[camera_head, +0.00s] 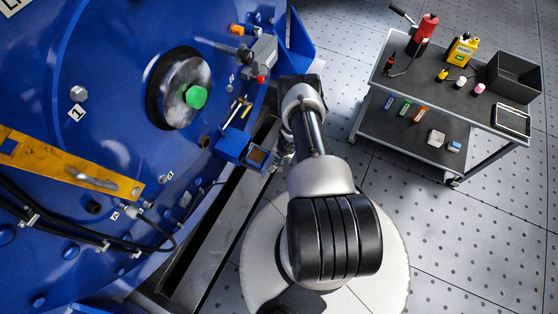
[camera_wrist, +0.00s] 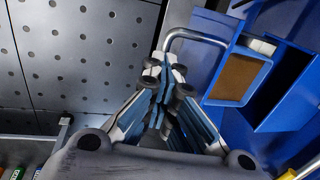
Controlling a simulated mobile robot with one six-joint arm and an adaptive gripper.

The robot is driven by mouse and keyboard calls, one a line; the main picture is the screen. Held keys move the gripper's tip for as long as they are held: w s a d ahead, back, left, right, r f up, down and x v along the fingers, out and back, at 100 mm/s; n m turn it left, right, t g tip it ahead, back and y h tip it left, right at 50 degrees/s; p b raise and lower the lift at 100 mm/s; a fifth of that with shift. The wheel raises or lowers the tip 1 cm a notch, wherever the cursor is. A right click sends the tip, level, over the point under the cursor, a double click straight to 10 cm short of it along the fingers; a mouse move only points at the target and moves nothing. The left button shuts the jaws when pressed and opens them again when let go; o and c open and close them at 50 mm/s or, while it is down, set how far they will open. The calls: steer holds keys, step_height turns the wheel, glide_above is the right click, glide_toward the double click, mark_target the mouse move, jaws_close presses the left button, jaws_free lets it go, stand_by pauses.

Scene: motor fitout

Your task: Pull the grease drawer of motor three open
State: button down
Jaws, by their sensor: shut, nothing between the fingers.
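The blue grease drawer (camera_head: 259,156) is low on the right side of the blue motor (camera_head: 120,110). In the wrist view the drawer (camera_wrist: 237,78) shows a brown surface framed by blue walls, beside a blue housing (camera_wrist: 285,80). A bent silver bar handle (camera_wrist: 192,34) joins the drawer's edge and curves down behind my fingertips. My gripper (camera_wrist: 165,72) is shut and empty, with its tips close beside the handle; I cannot tell whether they touch it. In the head view my gripper (camera_head: 284,148) is mostly hidden by my arm.
A grey cart (camera_head: 424,85) with bottles, tools and an open black bin (camera_head: 514,76) stands at the back right. A yellow bar (camera_head: 65,165) and black cables cross the motor face. Perforated floor (camera_head: 480,230) is clear at the lower right.

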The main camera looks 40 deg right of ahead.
steer(key=shift+s+a+f, duration=0.15)
steer(key=shift+a+f, duration=0.1)
steer(key=c, duration=2.3)
jaws_free()
steer(key=o, duration=0.5)
steer(key=shift+o, duration=0.4)
steer(key=shift+d+r, duration=0.1)
steer(key=shift+r, duration=0.1)
step_height(320, 180, up, 12)
steer(key=s, duration=0.2)
steer(key=shift+d+f, duration=0.25)
steer(key=shift+d, duration=0.2)
